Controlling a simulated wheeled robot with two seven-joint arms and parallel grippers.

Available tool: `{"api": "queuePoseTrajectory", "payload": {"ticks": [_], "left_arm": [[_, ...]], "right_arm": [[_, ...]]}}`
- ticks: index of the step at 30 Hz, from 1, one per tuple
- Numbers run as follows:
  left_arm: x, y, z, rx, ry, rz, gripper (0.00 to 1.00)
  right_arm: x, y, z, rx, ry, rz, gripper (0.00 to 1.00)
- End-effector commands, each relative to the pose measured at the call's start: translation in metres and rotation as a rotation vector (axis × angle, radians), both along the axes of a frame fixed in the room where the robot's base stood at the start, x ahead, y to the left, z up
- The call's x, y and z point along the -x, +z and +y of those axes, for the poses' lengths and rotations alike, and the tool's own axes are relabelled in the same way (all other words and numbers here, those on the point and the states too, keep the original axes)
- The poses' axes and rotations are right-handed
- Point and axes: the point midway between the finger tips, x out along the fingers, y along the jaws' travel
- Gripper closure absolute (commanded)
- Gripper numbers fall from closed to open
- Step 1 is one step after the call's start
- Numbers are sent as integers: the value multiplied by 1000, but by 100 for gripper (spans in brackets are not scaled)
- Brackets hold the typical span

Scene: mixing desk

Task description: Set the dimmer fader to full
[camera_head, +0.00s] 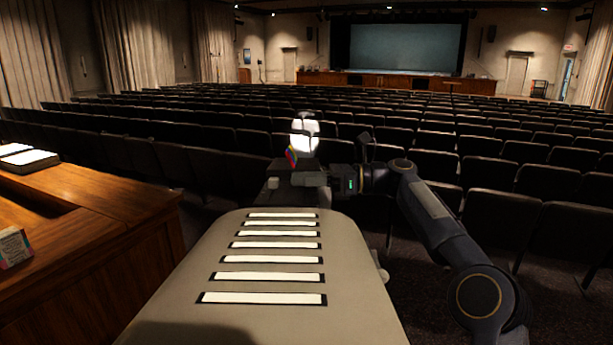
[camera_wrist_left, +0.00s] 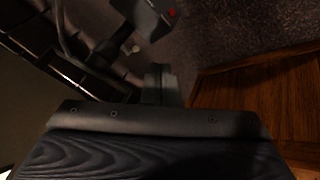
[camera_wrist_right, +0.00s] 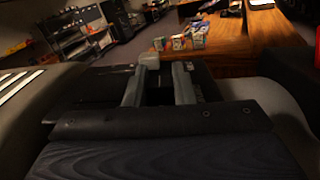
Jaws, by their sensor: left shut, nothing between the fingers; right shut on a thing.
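My right gripper (camera_head: 308,179) reaches in from the right at the centre of the head view. In the right wrist view its two fingers (camera_wrist_right: 160,84) stand a little apart, shut on a small pale grey cap (camera_wrist_right: 148,59) at their tips. The cap is partly hidden; I cannot tell for sure that it is the dimmer fader's. A pale knob-like piece (camera_head: 272,183) shows left of the gripper in the head view. My left gripper (camera_wrist_left: 160,84) is shut and empty in its wrist view, above dark carpet. I cannot make out the fader's track or its level.
A wooden desk (camera_head: 85,235) stands at the left with a small box (camera_head: 13,247) and papers (camera_head: 28,159). Rows of dark seats (camera_head: 480,180) fill the hall.

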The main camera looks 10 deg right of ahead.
Motion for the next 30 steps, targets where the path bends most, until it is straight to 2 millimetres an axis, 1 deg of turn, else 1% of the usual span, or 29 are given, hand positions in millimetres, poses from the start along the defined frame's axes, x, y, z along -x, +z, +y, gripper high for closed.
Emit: {"api": "queuePoseTrajectory", "payload": {"ticks": [1, 9, 10, 15, 24, 26, 30], "left_arm": [[0, 1, 0, 0, 0, -1, 100], [0, 1, 0, 0, 0, -1, 100], [0, 1, 0, 0, 0, -1, 100], [0, 0, 0, 0, 0, -1, 100], [0, 0, 0, 0, 0, -1, 100], [0, -1, 0, 0, 0, -1, 100], [0, -3, 0, 0, 0, -1, 100]], "right_arm": [[-5, 3, -4, -6, -27, -5, 100], [-5, 2, -5, -6, -28, -5, 100], [-5, 2, -5, -6, -28, -5, 76], [-5, 0, -4, -2, -25, -1, 55], [-4, -2, -6, 1, -22, 1, 55], [-4, -2, -11, 1, -24, 1, 55], [0, -3, -32, 1, -25, 0, 55]]}}
